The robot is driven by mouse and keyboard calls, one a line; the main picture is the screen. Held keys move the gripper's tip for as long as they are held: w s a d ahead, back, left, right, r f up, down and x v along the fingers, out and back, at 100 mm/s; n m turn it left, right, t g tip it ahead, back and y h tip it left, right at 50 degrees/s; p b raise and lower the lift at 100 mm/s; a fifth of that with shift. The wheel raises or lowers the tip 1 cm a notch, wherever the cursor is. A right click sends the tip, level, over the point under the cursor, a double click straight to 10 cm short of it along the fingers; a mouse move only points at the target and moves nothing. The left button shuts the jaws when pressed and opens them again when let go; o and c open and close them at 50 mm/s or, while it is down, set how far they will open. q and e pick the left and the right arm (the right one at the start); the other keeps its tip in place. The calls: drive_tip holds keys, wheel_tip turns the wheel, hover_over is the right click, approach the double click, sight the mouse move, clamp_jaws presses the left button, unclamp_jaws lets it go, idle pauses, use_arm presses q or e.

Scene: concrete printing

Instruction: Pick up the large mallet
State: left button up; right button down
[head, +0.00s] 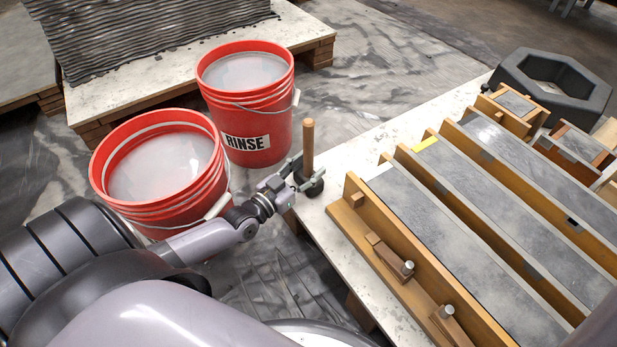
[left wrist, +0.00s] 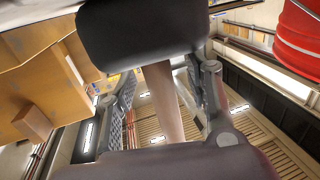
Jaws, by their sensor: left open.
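The large mallet stands head down at the near left edge of the pale table in the head view. Its light wooden handle (head: 308,145) points up and its black head (head: 314,188) rests at the table edge. My left gripper (head: 303,174) is at the lower part of the handle, just above the head. In the left wrist view the dark head (left wrist: 140,35) fills the top, and the handle (left wrist: 165,100) runs between the two spread fingers of the left gripper (left wrist: 163,92). Gaps show on both sides of the handle. My right gripper is not in view.
Two red buckets, a front one (head: 112,196) and one labelled RINSE (head: 270,125), stand left of my left gripper. Long wooden moulds (head: 362,217) with grey concrete lie on the table right of the mallet. A dark hexagonal form (head: 585,98) is at the back right.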

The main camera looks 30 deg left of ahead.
use_arm(q)
drive_tip(key=shift+w, duration=0.15)
drive_tip(key=shift+c, duration=0.5)
clamp_jaws()
idle(0.4)
drive_tip(key=shift+r, duration=0.15)
